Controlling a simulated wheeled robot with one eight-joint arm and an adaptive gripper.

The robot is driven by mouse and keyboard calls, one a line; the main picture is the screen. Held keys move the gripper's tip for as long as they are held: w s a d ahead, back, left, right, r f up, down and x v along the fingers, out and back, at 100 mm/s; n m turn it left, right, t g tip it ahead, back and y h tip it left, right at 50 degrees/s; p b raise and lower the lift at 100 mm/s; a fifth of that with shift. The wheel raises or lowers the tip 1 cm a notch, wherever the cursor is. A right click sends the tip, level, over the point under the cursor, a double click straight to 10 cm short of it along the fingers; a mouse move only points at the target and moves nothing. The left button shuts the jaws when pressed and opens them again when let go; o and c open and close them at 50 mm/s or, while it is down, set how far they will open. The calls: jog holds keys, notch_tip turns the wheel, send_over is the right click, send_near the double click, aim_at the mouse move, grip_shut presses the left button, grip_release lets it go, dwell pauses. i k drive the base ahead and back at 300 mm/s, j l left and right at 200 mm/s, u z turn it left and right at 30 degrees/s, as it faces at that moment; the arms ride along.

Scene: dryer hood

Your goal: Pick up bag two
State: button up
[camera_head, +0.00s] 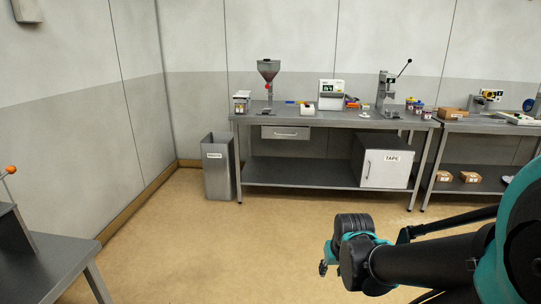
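I cannot make out any bag marked two in this view. My arm reaches in from the lower right, above the open floor, and ends in my gripper (324,268). My gripper is small and partly hidden behind the dark and teal wrist, so its fingers do not show clearly. Nothing can be seen hanging from it. It is well in front of the steel workbench (290,171) and apart from it.
The workbench carries a funnel hopper (268,72), a white device (332,94) and a lever press (387,92). A second bench (492,127) stands right; a table (45,262) stands front left. The middle floor is clear.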

aim_at(240, 107)
jog(key=i, duration=1.85)
jog(key=l+z, duration=0.05)
jog(key=l, duration=0.05)
